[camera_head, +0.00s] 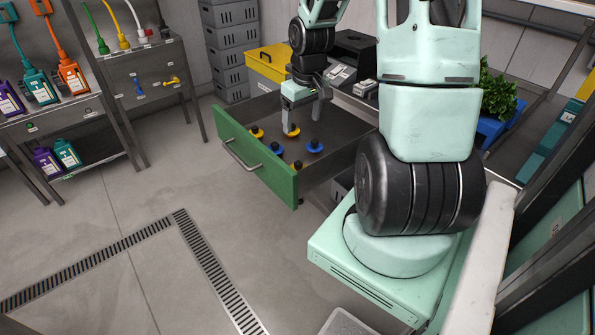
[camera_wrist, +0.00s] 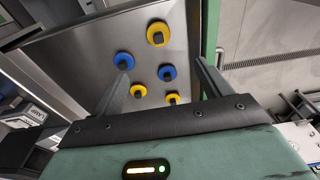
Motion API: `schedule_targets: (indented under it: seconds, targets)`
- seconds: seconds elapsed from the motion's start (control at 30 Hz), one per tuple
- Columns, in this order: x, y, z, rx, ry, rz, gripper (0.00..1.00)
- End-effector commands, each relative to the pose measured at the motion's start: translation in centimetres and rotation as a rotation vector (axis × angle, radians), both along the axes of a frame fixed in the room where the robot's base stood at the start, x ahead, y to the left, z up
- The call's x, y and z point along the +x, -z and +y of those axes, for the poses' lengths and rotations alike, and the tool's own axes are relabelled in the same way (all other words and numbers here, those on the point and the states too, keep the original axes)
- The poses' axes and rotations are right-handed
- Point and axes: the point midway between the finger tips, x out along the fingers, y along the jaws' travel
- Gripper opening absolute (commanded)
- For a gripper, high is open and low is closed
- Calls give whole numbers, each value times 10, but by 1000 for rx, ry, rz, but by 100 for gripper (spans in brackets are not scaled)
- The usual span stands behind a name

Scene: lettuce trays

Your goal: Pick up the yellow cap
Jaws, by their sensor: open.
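Three yellow caps and two blue caps with dark knobs sit in an open drawer (camera_head: 225,122). In the head view one yellow cap (camera_head: 256,132) is near the drawer's green front, and another (camera_head: 293,131) is beside a fingertip. A blue cap (camera_head: 314,146) lies to the right. The wrist view shows a yellow cap (camera_wrist: 158,33) at the top, two lower yellow caps (camera_wrist: 138,91) (camera_wrist: 172,99), and blue caps (camera_wrist: 124,61) (camera_wrist: 167,73). My gripper (camera_head: 306,114) is open and empty, pointing down over the drawer; its fingers (camera_wrist: 161,66) straddle several caps in the wrist view.
The drawer's walls and green front surround the caps. A yellow box (camera_head: 268,62) and grey crates (camera_head: 229,45) stand behind. Shelves with bottles (camera_head: 40,87) are at the left. The floor in front of the drawer is clear, with a drain grate (camera_head: 205,262).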

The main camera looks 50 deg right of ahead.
Motion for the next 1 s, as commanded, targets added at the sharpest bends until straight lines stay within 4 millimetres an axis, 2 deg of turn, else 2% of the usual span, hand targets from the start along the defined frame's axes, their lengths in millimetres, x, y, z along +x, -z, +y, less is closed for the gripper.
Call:
schedule_targets:
  seconds: [0.17, 0.5, 0.6, 0.87, 1.0]
  targets:
    - [0, 24, -6, 3, 8, 2, 77]
    - [8, 94, -6, 2, 7, 3, 77]
    - [10, 109, -7, 1, 7, 2, 77]
    - [13, 127, -7, 0, 8, 1, 77]
    - [15, 147, -5, 2, 7, 4, 77]
